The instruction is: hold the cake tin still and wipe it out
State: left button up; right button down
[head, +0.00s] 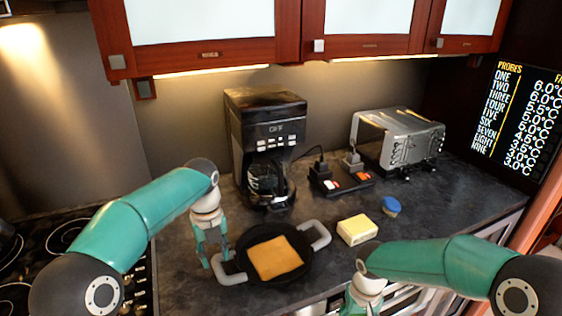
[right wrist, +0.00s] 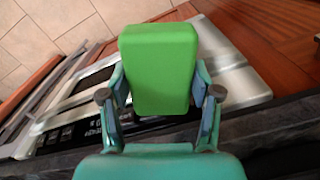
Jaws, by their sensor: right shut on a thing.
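The cake tin (head: 262,239) is a round black pan with two grey handles, standing on the dark counter. A flat orange-yellow square (head: 275,258) lies in it; I cannot tell if it is cloth or food. My left gripper (head: 215,262) points down at the tin's left handle (head: 231,279), its fingers apart on either side of the handle's end. Whether they press on it is unclear. My right gripper (right wrist: 160,97) is shut on a green block (right wrist: 158,65), which looks like a sponge. In the head view that gripper is mostly cut off at the bottom edge, right of the tin.
A yellow block (head: 357,230) and a small blue-topped round pot (head: 391,206) stand right of the tin. A coffee maker (head: 266,135), a power strip (head: 341,181) and a toaster (head: 398,139) stand behind. A hob (head: 62,238) is at left.

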aim_at(217, 267)
pick_arm(q)
notch_tip(217, 267, down, 2)
jog(key=shift+f+b, duration=0.1)
jog(key=shift+b, duration=0.45)
pick_arm(e)
notch_tip(217, 267, down, 2)
jog(key=shift+f, duration=0.15)
pick_arm(q)
jog(key=shift+f+b, duration=0.4)
jog(key=shift+f, duration=1.1)
pick_arm(e)
jog(key=shift+f, duration=0.4)
pick_arm(q)
grip_shut()
jog(key=shift+o, duration=1.6)
grip_release()
grip_shut()
